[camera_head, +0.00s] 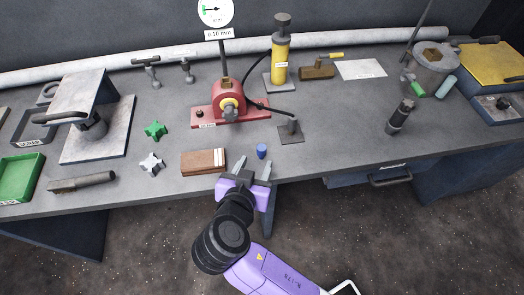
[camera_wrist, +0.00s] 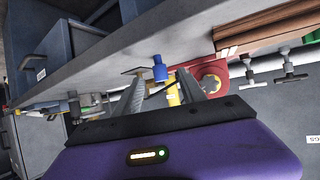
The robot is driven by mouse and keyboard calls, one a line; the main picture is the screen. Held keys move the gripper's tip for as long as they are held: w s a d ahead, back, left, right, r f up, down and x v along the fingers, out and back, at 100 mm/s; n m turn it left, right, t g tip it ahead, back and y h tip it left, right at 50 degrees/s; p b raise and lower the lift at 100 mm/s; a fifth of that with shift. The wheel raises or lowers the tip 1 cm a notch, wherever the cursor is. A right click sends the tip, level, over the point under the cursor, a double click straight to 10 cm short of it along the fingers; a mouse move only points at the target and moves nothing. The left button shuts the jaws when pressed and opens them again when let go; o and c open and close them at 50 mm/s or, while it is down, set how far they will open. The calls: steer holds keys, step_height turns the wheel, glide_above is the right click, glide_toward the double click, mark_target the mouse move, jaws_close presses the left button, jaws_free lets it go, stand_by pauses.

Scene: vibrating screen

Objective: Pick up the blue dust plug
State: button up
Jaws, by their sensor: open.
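The blue dust plug (camera_head: 262,151) is a small blue cylinder standing on the grey bench near its front edge, just right of the wooden block. In the wrist view the blue plug (camera_wrist: 159,68) shows ahead of my gripper, between the lines of its two fingers. My gripper (camera_head: 254,167) is open and empty at the bench's front edge, its fingers pointing toward the plug. In the wrist view the fingers of my gripper (camera_wrist: 165,90) stand wide apart, with the plug beyond them; I cannot tell exactly how far.
A wooden block (camera_head: 204,162) lies close left of the plug. A dark cylinder (camera_head: 400,117) stands to the right.

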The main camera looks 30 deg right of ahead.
mark_target(260, 154)
steer(key=x, duration=0.2)
steer(key=p+x, duration=0.1)
steer(key=x, duration=0.2)
steer(key=p+x, duration=0.1)
steer(key=x, duration=0.1)
steer(key=shift+w+d+r, duration=0.1)
steer(key=shift+w+d, duration=0.2)
jaws_close()
